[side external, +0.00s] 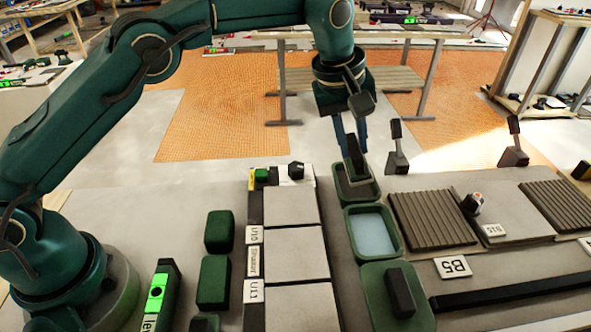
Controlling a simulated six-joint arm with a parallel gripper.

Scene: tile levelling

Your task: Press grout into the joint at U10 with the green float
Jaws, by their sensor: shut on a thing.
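My gripper (350,142) is at the back of the bench, pointing down over a green tray (372,187). It is shut on a dark-handled tool (355,165) whose lower part is inside or just over the tray; I cannot tell if its base is the green float. A green square piece with a black block on it (400,282) is at the front. The U10 label (254,235) is beside a column of pale tiles (293,206). The joint (297,227) nearest U10 shows as a thin line between two tiles. My gripper is behind and right of it.
A green tray with pale blue contents (372,232) stands right of the tiles. Green blocks (219,231) and a level with a green display (158,292) are at left. Ribbed panels (432,218) and dark-handled tools (398,155) are at right. The space above the tiles is clear.

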